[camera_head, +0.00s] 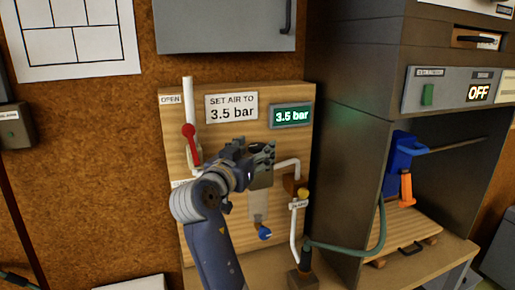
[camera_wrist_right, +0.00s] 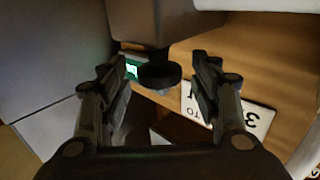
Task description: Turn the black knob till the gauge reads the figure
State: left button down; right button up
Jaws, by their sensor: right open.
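The wooden panel (camera_head: 172,130) carries a sign (camera_head: 231,107) reading "SET AIR TO 3.5 bar". Beside it the lit green gauge (camera_head: 292,116) reads 3.5 bar. My right gripper (camera_head: 264,152) is in front of the panel, below the sign and gauge, and hides what lies behind it. In the right wrist view my right gripper (camera_wrist_right: 157,80) is open, with a finger on each side of a round black knob (camera_wrist_right: 158,76). Gaps show between the knob and the fingers. The knob cannot be made out in the head view. My left gripper is not in view.

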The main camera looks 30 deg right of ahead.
aim_at(253, 151)
jog(key=v, duration=0.5)
jog(key=shift+s+a, duration=0.1)
jog(key=shift+a, duration=0.1)
dwell(0.3)
